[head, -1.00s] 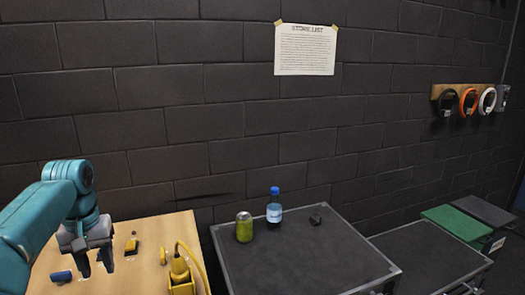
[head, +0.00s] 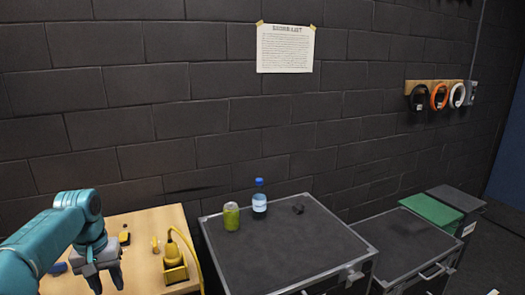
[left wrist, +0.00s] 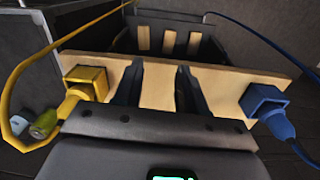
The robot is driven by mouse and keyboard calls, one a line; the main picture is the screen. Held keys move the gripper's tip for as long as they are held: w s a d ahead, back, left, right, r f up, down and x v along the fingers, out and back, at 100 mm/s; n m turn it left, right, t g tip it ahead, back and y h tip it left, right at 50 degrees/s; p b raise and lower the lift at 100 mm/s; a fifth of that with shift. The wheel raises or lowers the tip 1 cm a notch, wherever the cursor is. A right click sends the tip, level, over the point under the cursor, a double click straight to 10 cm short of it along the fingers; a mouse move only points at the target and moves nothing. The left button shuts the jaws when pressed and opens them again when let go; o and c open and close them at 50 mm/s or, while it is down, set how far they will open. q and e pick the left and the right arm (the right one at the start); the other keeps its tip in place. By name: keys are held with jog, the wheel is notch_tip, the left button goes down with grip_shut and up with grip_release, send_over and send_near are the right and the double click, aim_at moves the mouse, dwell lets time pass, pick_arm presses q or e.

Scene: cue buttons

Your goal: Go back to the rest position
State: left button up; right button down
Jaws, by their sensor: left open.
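My left gripper (head: 108,283) hangs from the teal arm at the lower left of the head view, in front of or over the wooden table (head: 142,222). In the left wrist view its two dark fingers (left wrist: 158,85) are apart with nothing between them. Beyond them is a pale wooden board (left wrist: 225,87) with a yellow box (left wrist: 88,80) on the left and a blue box (left wrist: 263,100) on the right. In the head view the yellow box (head: 175,273) is right of the gripper. My right gripper is not in view. I see no cue buttons clearly.
A yellow cable (head: 193,248) loops beside the yellow box. A blue piece (head: 57,268) is partly behind my arm. A green can (head: 231,216) and a blue-capped bottle (head: 259,200) stand on a dark case (head: 285,250) to the right. A brick wall is behind.

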pick_arm(q)
jog(key=s+d+f+m+h, duration=0.1)
jog(key=d+f, duration=0.7)
jog(key=f, duration=0.4)
jog(key=s+d+f+m+h, duration=0.1)
jog(key=d+f+m, duration=0.1)
jog(key=d+f, duration=0.8)
jog(key=s+d+f, duration=0.3)
jog(key=s+f, duration=0.1)
jog(key=s, duration=0.3)
jog(key=s+d+f+h, duration=0.1)
jog(key=s+d+f, duration=0.2)
jog(key=s, duration=0.4)
jog(key=s+d+f, duration=0.4)
jog(key=s+f, duration=0.1)
jog(key=s, duration=0.3)
jog(key=shift+f+h, duration=0.2)
jog(key=shift+h, duration=0.1)
jog(key=shift+s, duration=0.1)
